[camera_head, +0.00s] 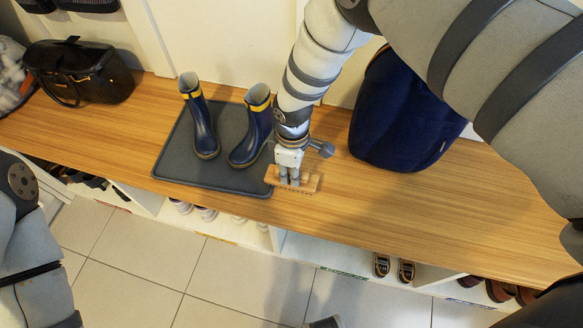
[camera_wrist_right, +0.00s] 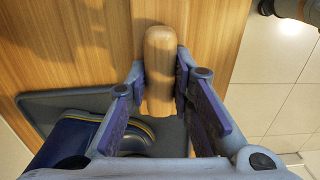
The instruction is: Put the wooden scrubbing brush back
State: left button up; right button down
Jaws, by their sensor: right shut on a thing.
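The wooden scrubbing brush (camera_head: 308,184) is at the front of the wooden bench top, by the right front corner of the dark boot mat. My right gripper (camera_head: 290,178) points down and is shut on it. In the right wrist view the brush's rounded end (camera_wrist_right: 160,50) shows between the two fingers (camera_wrist_right: 166,98). I cannot tell whether the brush touches the bench or hangs just above it. A small grey part at the bottom edge of the head view (camera_head: 325,322) may be the tip of my left gripper; its fingers cannot be made out.
Blue boots with yellow bands (camera_head: 203,130) stand on the boot mat (camera_head: 180,172). A navy bag (camera_head: 400,115) is on the bench (camera_head: 480,215) to the right, a black handbag (camera_head: 80,70) to the left. Open cubbies with shoes (camera_head: 382,265) lie below. The bench's right front is clear.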

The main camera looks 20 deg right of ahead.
jog(key=shift+f, duration=0.3)
jog(key=c, duration=1.4)
grip_release()
jog(key=shift+r, duration=0.1)
